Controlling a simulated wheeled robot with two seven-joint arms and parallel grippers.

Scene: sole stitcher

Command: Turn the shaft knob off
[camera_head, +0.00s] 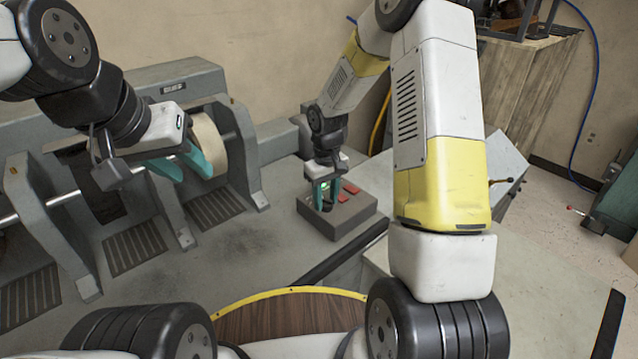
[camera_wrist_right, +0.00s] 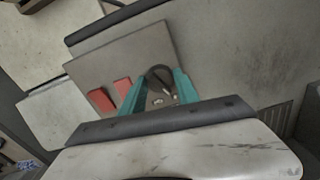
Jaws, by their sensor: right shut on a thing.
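The shaft knob (camera_wrist_right: 160,76) is a dark round knob on top of a grey control box (camera_head: 340,223). My right gripper (camera_head: 325,197) reaches down over the box with its teal fingers around the knob and is shut on it. In the right wrist view, the fingertips (camera_wrist_right: 161,77) stand on both sides of the knob and partly cover it. Which way the knob points is hard to tell. My left gripper (camera_head: 182,166) hangs in the air near a pale roller, with its teal fingers apart and nothing between them.
Red buttons (camera_head: 347,192) sit beside the knob on the box; they also show in the right wrist view (camera_wrist_right: 103,99). The grey machine with a pale roller (camera_head: 207,145) and a shaft fills the left. A slanted grey panel with a lever (camera_head: 500,181) stands at right.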

